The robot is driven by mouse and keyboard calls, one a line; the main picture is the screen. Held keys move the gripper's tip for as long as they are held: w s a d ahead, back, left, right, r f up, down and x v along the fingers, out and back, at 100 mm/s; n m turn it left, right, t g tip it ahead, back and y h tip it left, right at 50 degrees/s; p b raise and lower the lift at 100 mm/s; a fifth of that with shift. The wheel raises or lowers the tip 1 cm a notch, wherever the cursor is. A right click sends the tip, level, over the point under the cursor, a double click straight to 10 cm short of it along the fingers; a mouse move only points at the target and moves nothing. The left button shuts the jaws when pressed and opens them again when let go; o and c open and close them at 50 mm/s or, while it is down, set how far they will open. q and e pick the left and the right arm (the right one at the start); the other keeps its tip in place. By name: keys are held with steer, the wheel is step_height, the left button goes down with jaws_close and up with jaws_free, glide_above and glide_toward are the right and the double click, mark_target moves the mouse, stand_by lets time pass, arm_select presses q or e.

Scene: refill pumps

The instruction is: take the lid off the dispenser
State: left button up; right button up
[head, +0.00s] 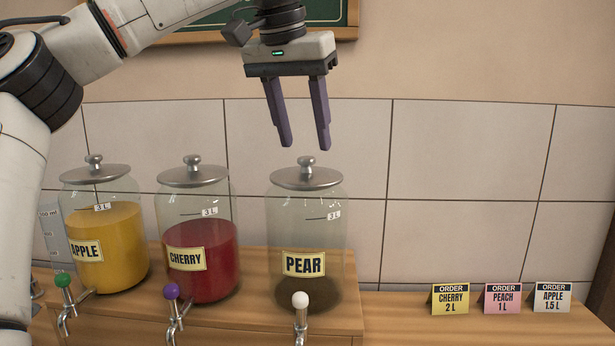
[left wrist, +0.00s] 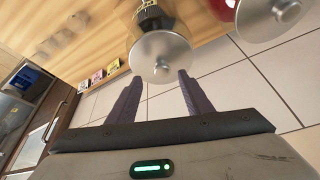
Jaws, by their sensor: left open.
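Three glass dispensers with grey metal lids and knobs stand in a row in the head view. The pear dispenser (head: 304,235) is nearly empty, with a little dark liquid at its bottom. Its lid (head: 306,178) sits on its rim. The cherry dispenser (head: 199,255) holds red liquid and the apple dispenser (head: 108,250) holds yellow liquid; both have lids on. My left gripper (head: 304,146) is open, empty and pointing down just above the pear lid's knob, without visible contact. In the left wrist view, the pear lid (left wrist: 160,52) lies ahead of the open fingers. My right gripper is not in view.
The dispensers stand on a wooden shelf (head: 130,318) with coloured taps in front. Order cards for cherry (head: 450,299), peach (head: 502,298) and apple (head: 552,297) stand to the right. A measuring jug (head: 52,235) is partly hidden behind the apple dispenser. A tiled wall is behind.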

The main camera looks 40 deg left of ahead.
mark_target(306, 157)
arm_select(q)
steer(key=f, duration=0.1)
steer(key=a+f, duration=0.1)
steer(key=shift+w+f, duration=0.6)
steer(key=shift+f, duration=0.1)
steer(key=c, duration=1)
steer(key=shift+c, duration=0.6)
steer(key=shift+r, duration=0.15)
